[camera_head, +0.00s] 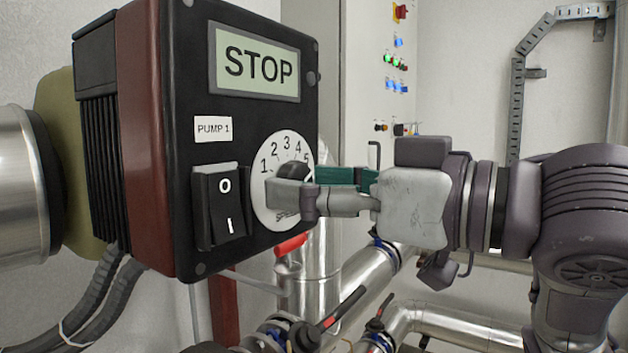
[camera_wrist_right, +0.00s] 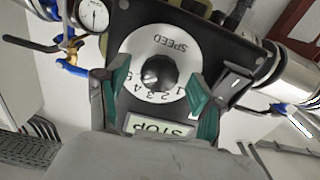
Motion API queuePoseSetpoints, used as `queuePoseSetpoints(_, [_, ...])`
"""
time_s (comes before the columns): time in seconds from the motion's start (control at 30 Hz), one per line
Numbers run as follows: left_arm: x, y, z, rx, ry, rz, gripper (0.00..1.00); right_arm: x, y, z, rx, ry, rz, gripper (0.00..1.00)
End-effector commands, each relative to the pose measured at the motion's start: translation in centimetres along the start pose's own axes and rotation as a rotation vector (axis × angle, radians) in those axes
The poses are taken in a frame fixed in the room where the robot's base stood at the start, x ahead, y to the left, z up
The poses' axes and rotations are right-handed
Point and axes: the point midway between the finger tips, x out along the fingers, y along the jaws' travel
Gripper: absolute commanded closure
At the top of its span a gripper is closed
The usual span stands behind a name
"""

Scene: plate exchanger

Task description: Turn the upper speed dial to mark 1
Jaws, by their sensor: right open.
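The speed dial (camera_head: 298,140) is a white round plate with marks 1 to 5 and a dark knob (camera_head: 293,172), on the front of a black control box labelled PUMP 1. My right gripper (camera_head: 294,185) reaches in from the right in the head view, and its near finger covers the lower part of the dial and some of the knob. In the right wrist view the jaws are open, one green-padded finger on each side of the knob (camera_wrist_right: 157,73). Gaps show between knob and pads. I cannot tell which mark the knob points to. My left gripper is not in view.
The box's display (camera_head: 258,64) reads STOP. A black rocker switch (camera_head: 221,208) marked O and I sits left of the dial, close to the gripper. A grey cabinet (camera_head: 370,85) with lights stands behind.

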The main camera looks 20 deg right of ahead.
Motion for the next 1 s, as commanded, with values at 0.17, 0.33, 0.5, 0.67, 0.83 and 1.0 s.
queuePoseSetpoints(0.17, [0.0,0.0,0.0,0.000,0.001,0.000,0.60,0.0,0.0,0.0,0.000,0.000,0.000,0.50])
queuePoseSetpoints(0.33, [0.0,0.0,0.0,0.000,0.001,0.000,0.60,0.0,0.0,0.0,0.000,0.000,0.000,0.78])
queuePoseSetpoints(0.5, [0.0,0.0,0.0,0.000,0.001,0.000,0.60,0.0,0.0,0.0,-0.001,0.000,0.000,0.93])
queuePoseSetpoints(0.67, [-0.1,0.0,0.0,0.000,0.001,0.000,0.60,-0.1,0.1,-0.1,-0.021,0.000,0.001,0.93])
queuePoseSetpoints(0.83, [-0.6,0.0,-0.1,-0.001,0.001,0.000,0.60,-0.1,0.1,-0.2,-0.089,0.000,0.003,0.93])
queuePoseSetpoints(1.0, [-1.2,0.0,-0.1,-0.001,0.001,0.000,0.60,0.0,0.1,-0.2,-0.210,-0.001,0.003,0.93])
